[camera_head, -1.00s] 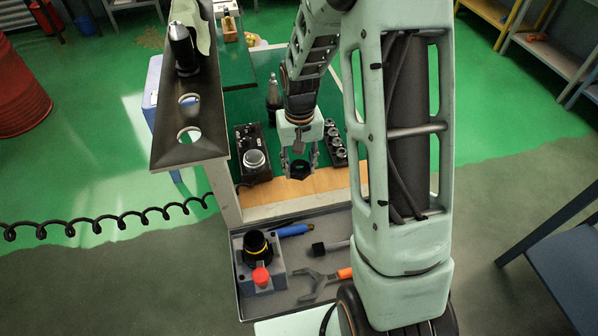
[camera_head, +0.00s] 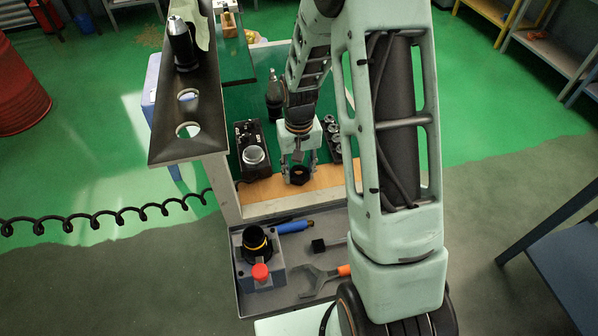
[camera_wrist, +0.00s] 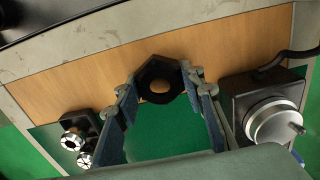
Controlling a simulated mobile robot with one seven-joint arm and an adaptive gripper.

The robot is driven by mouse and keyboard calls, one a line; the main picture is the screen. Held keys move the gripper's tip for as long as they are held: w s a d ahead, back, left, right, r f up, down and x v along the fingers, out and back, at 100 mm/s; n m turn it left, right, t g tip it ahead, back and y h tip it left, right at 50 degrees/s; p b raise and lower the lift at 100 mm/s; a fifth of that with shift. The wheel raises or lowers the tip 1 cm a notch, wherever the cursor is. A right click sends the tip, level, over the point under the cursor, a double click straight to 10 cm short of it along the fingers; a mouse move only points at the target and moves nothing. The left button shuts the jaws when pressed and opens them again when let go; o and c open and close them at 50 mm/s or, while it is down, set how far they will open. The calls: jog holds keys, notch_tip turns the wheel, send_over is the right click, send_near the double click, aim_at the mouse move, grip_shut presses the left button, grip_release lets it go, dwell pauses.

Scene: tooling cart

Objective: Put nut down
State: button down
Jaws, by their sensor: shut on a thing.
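The nut is a large black hexagonal ring. In the head view the nut (camera_head: 299,175) hangs at the end of my gripper (camera_head: 299,168), over the wooden strip at the near edge of the cart's top. In the wrist view the nut (camera_wrist: 159,79) sits between the tips of the two fingers, and wood shows through its hole. My gripper (camera_wrist: 160,84) is shut on the nut by its sides. I cannot tell whether the nut touches the wooden strip (camera_wrist: 80,82) or is a little above it.
A black device with a silver round top (camera_head: 253,155) stands left of my gripper. A black holder with several metal collets (camera_head: 333,139) is to the right. A lower grey tray (camera_head: 323,272) holds tools. Bare wood (camera_head: 262,191) lies left of the nut.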

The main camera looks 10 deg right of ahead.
aim_at(299, 171)
jog(key=c, duration=1.3)
grip_release()
jog(key=shift+f, duration=0.2)
jog(key=shift+o, duration=0.2)
jog(key=shift+r, duration=0.1)
jog(key=shift+r+p, duration=0.6)
notch_tip(299, 171, up, 12)
jog(key=shift+b, duration=0.45)
